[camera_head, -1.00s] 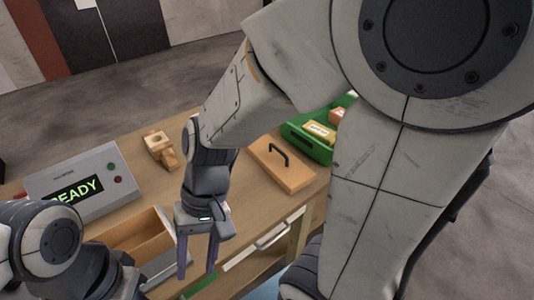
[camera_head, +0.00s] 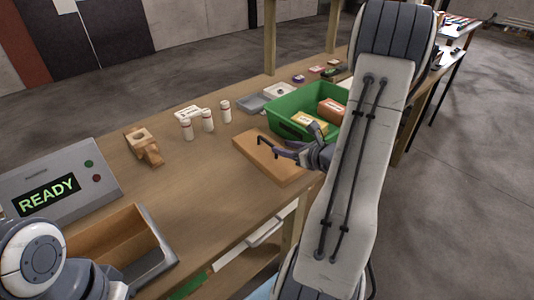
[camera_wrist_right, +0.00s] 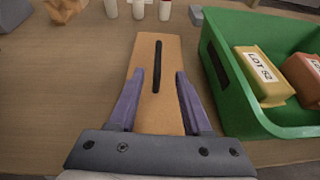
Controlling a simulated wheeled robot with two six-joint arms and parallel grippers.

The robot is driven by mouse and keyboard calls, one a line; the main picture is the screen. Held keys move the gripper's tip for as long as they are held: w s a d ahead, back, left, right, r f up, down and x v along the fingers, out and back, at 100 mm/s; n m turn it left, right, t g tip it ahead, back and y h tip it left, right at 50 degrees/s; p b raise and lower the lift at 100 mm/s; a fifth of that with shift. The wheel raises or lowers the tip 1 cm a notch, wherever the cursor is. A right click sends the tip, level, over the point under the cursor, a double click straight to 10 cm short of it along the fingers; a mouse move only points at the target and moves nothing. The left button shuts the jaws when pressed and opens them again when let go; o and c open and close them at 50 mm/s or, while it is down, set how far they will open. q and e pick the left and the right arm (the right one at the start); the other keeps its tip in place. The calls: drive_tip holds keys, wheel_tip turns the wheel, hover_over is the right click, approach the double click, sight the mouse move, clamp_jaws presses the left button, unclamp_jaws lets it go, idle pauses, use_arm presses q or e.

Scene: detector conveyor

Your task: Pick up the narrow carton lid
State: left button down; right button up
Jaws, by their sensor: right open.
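The narrow carton lid (camera_head: 253,147) is a flat, tan rectangular board with a black bar handle. It lies on the wooden table beside the green bin. In the right wrist view the lid (camera_wrist_right: 172,112) runs lengthwise away from me, its handle (camera_wrist_right: 157,67) along its middle. My right gripper (camera_head: 284,149) is open and empty over the lid. Its two fingers (camera_wrist_right: 160,75) show on either side of the handle's near end, apart from it. I cannot tell their exact height above the board. My left arm shows at the lower left; its fingers are out of view.
The green bin (camera_head: 283,127), holding labelled cartons, stands close to the right of the lid. An open tan box (camera_head: 103,233) and the READY console (camera_head: 62,184) are at the left.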

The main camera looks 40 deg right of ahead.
sight(270, 144)
drive_tip(key=x, duration=0.3)
drive_tip(key=shift+w+a, duration=0.1)
drive_tip(key=shift+w, duration=0.05)
drive_tip(key=p+x, duration=0.1)
drive_tip(key=x, duration=0.3)
drive_tip(key=shift+w+a, duration=0.1)
drive_tip(key=shift+w+f, duration=0.25)
drive_tip(key=shift+w, duration=0.3)
clamp_jaws()
